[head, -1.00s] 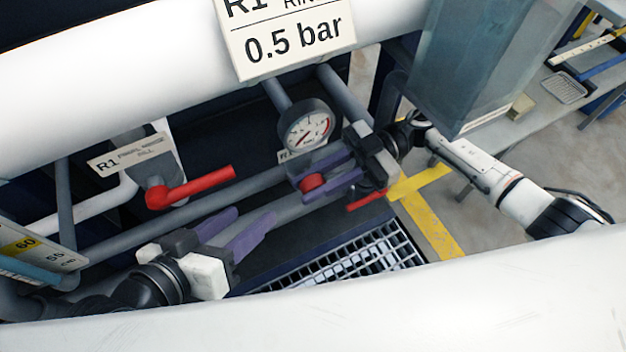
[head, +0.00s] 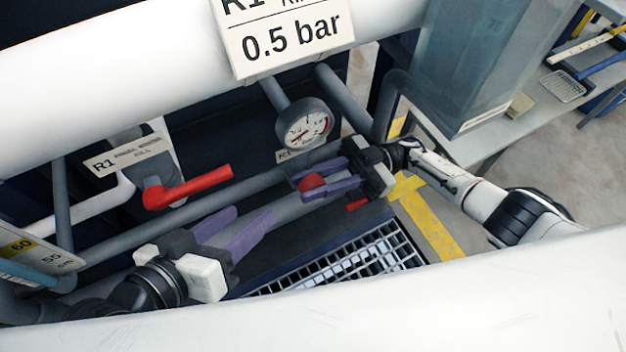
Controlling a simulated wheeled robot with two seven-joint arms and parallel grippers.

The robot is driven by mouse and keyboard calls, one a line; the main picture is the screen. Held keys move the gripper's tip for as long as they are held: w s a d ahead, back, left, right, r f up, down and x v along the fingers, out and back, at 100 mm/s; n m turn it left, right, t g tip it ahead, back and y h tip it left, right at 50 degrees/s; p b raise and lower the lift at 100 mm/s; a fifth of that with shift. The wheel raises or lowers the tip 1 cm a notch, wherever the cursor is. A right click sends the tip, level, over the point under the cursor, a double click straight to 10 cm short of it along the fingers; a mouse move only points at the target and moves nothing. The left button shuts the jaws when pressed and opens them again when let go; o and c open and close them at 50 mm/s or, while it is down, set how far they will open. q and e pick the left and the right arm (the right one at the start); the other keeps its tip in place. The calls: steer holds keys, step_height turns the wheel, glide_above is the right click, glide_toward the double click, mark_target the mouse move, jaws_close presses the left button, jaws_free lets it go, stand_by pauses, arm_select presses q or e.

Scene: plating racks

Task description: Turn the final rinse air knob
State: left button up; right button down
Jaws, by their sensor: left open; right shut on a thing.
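The red air knob (head: 312,182) sits on the pipework below a round pressure gauge (head: 303,130). My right gripper (head: 306,187) reaches in from the right and is shut on the knob, with its purple fingers either side of it. The fingers partly hide the knob. The gauge needle is too small to read surely. A sign (head: 296,42) above the gauge reads R1 and 0.5 bar. My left gripper (head: 247,222) is open and empty at the lower left, in front of the pipes and apart from the knob.
A red lever handle (head: 190,188) on a valve marked R1 fill is left of the knob. A metal grating (head: 340,268) lies below. A translucent tank (head: 470,65) and a bench (head: 545,112) stand at the right. A white rail crosses the front.

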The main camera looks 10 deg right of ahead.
steer(key=c, duration=1.8)
jaws_free()
